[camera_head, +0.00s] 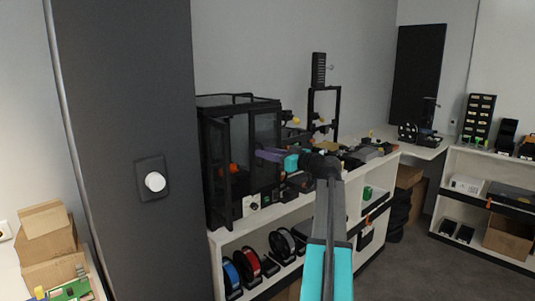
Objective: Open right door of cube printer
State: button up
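The cube printer (238,104) is a black-framed box with dark see-through panels. It stands on the white shelf unit left of the picture's middle, and an orange part shows inside it. A framed panel at its front left (217,165) looks like a door standing at an angle, but I cannot tell for sure. My teal and dark arm reaches up from the bottom. My gripper (268,155), with purple showing at its end, is at the printer's right front edge. I cannot tell whether it touches the door, and its finger gap is not clear. The right door and its handle are not clearly visible.
A dark column with a white knob (155,182) stands close on the left. Filament spools (250,263) sit on the lower shelf. Small tools and parts cover the counter right of the printer. Cartons (45,232) are at the far left. Grey floor (415,265) is open at the right.

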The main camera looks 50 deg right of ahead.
grip_shut()
jog(key=shift+a, duration=0.1)
dwell(1.3)
